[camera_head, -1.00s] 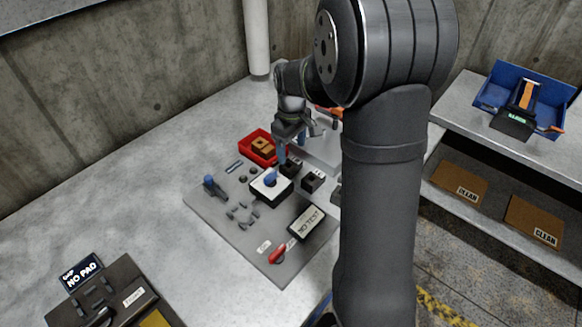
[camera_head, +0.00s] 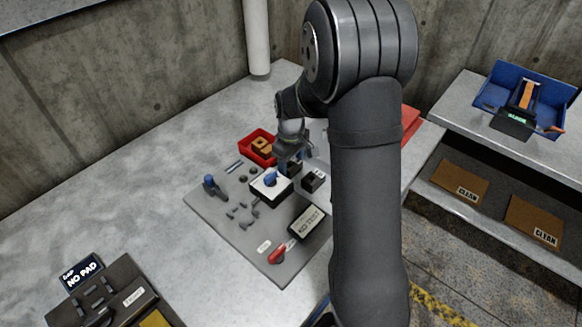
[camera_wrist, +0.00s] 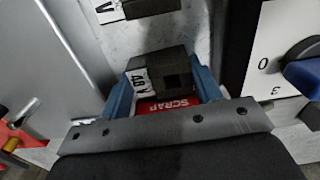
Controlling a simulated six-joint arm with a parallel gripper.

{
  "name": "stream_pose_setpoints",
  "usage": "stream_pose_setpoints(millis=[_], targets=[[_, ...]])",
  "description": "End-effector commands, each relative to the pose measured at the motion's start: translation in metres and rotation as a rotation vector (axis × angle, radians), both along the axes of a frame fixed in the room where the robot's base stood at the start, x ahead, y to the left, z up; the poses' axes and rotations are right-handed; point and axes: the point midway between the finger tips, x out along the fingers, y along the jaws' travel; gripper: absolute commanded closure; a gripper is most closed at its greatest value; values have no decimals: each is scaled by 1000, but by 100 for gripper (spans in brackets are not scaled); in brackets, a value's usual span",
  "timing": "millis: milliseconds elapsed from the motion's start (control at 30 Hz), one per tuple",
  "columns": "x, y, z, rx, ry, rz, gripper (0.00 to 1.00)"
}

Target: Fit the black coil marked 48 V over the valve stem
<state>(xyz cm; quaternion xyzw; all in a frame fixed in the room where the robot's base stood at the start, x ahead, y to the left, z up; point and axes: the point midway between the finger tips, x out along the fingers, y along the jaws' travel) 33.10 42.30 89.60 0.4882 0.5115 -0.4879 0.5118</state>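The black coil marked 48 V (camera_wrist: 150,62) lies between the blue fingertips of my gripper (camera_wrist: 163,88) in the wrist view, with its white label on the left side. The fingers flank it closely. I cannot tell whether they press on it. In the head view my gripper (camera_head: 290,164) is low over the board, behind the box with the blue knob, and largely hides this coil. A second black coil (camera_head: 313,181) stands to the right, and its label partly shows at the top of the wrist view (camera_wrist: 145,6). I cannot make out which upright part is the valve stem.
A white-faced box with a blue knob (camera_head: 267,190) sits close beside my gripper. A red tray (camera_head: 246,150) with orange-brown pieces stands behind. A blue-topped fitting (camera_head: 210,186), small grey parts, a red-handled part (camera_head: 277,252) and a dark display (camera_head: 307,223) occupy the board.

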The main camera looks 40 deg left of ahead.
Motion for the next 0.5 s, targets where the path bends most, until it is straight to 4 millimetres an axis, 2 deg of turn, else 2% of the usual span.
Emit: stream_pose_setpoints(millis=[33,100,367,500], targets=[[0,0,0,0,0,0,56],[0,0,0,0,0,0,69],[0,0,1,1,0,0,69],[0,1,9,2,-1,0,69]])
